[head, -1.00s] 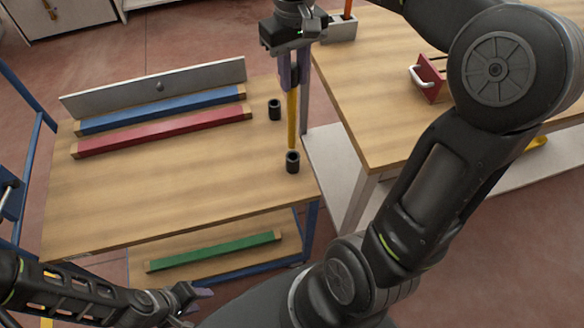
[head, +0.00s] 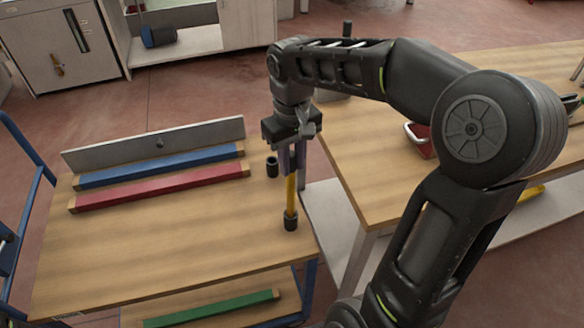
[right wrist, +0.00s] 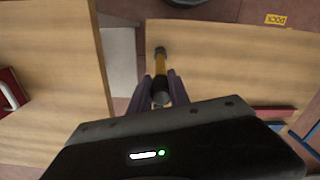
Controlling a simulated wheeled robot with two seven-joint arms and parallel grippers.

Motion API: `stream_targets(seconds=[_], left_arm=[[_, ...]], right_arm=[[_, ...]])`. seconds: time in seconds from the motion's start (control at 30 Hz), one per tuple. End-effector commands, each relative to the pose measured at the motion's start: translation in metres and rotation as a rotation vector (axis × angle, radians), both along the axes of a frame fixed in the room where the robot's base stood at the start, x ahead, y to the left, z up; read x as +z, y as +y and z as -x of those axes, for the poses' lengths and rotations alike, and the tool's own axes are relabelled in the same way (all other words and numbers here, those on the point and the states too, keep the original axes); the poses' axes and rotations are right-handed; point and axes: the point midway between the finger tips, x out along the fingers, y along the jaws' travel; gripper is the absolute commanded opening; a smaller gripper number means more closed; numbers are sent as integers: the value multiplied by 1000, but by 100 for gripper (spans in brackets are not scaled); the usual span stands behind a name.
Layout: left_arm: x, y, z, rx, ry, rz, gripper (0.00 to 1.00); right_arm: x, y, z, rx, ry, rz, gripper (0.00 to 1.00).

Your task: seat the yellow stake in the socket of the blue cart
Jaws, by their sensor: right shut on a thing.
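The blue cart (head: 150,245) has a wooden top and a blue frame. Two short black sockets stand near its right edge: a near one (head: 291,223) and a far one (head: 272,167). My right gripper (head: 290,168) is shut on the yellow stake (head: 291,195), which stands upright over the near socket. The stake's lower end meets that socket's mouth and looks to be inside; how deep is hidden. In the right wrist view the stake (right wrist: 160,66) runs from between the fingers of the right gripper (right wrist: 161,90) to the black socket (right wrist: 160,51). My left gripper is out of view.
Blue (head: 160,167) and red (head: 160,188) bars lie by a grey upright board (head: 155,143) on the cart. A green bar (head: 210,309) lies on the lower shelf. A wooden table (head: 370,165) with a red, white-handled object (head: 420,139) stands to the right.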

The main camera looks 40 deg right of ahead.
Motion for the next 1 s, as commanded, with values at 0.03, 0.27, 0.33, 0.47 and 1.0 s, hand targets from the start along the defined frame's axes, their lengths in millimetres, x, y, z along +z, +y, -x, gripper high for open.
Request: stream_targets(seconds=[0.03, 0.27, 0.33, 0.47, 1.0], left_arm=[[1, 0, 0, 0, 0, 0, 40], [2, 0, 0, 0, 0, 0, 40], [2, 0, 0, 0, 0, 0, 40], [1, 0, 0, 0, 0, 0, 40], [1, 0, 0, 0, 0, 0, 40]], right_arm=[[-8, 0, 1, 0, 5, 0, 0], [-24, 0, 0, 0, 0, -1, 0], [-24, 0, 0, 0, 0, 0, 0], [-25, 0, 0, 0, 0, 0, 0], [-25, 0, 0, 0, 1, 0, 44]])
